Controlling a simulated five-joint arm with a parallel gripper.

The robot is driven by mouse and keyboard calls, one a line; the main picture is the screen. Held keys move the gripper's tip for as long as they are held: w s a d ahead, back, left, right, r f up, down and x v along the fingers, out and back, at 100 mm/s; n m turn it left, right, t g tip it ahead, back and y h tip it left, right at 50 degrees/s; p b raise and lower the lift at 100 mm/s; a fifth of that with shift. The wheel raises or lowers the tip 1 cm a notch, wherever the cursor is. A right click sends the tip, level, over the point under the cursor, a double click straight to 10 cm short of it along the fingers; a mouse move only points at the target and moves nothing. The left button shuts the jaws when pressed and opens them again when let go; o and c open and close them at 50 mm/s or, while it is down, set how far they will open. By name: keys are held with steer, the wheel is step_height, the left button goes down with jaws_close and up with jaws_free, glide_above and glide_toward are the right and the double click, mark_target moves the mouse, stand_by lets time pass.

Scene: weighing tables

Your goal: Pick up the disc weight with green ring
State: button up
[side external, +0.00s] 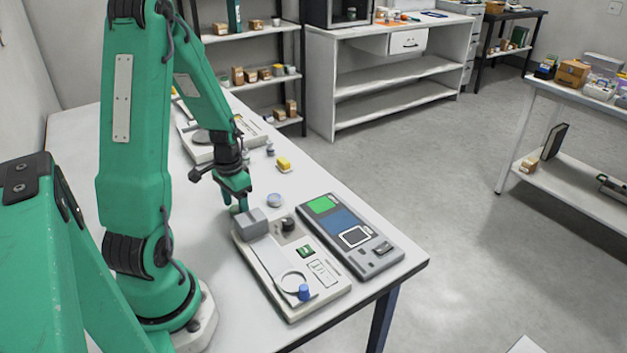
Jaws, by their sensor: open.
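My gripper (236,203) is green and points down, low over the white table, just behind the grey block on the beige device. It is open, and I see nothing clearly held in it. I cannot make out a disc weight with a green ring for certain; green at the fingertips blends with the gripper's own color. A small pale blue-grey disc (275,200) lies flat on the table to the right of my gripper, apart from it. No green ring can be told on it.
The beige device (268,262) carries a grey block (252,223), a black knob (288,224) and a blue knob (304,292). A grey device with a green screen (350,235) lies beside it. The table's right edge (350,197) is near.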

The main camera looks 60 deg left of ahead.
steer(key=shift+f, duration=0.3)
steer(key=c, duration=1.2)
